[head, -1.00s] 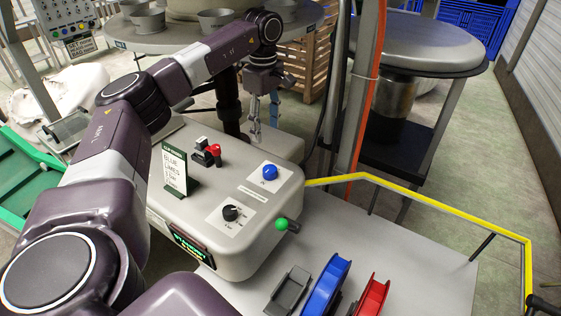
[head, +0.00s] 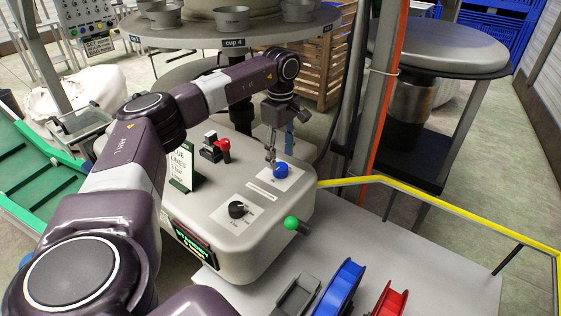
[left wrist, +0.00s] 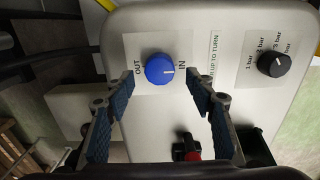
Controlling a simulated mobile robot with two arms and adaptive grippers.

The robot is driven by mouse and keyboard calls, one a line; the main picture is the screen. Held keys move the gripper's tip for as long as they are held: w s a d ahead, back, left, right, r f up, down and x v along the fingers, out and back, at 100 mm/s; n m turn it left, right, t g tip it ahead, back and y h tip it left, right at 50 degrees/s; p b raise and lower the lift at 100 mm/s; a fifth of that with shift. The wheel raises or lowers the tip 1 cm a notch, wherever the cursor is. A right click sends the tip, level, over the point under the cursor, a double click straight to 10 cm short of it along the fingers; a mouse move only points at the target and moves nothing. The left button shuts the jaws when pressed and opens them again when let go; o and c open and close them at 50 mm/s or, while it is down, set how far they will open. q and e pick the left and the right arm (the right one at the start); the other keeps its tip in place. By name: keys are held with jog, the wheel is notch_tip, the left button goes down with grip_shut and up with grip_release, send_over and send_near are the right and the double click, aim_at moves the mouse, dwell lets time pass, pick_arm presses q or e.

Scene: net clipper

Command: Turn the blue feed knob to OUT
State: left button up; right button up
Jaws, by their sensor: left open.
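The blue feed knob (head: 282,169) sits on top of the grey machine housing (head: 215,196). In the left wrist view the knob (left wrist: 159,69) lies between the printed words OUT on the left and IN on the right. Its white mark points right, toward IN. My left gripper (head: 271,158) hangs down just behind the knob in the head view. In the left wrist view its two open fingers (left wrist: 158,92) spread to either side below the knob, with nothing between them. I cannot tell the exact height gap. My right gripper is not in view.
A black pressure knob (head: 238,209), a green-tipped lever (head: 291,222), a red-and-black switch (head: 215,147) and a small sign (head: 181,166) stand on or at the housing. Blue (head: 338,290) and red (head: 390,300) spools stand in front. A yellow rail (head: 440,206) runs at right.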

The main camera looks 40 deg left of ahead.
aim_at(280, 166)
pick_arm(q)
jog(key=shift+f, duration=1.65)
jog(key=shift+c, duration=0.4)
jog(key=c, duration=1.1)
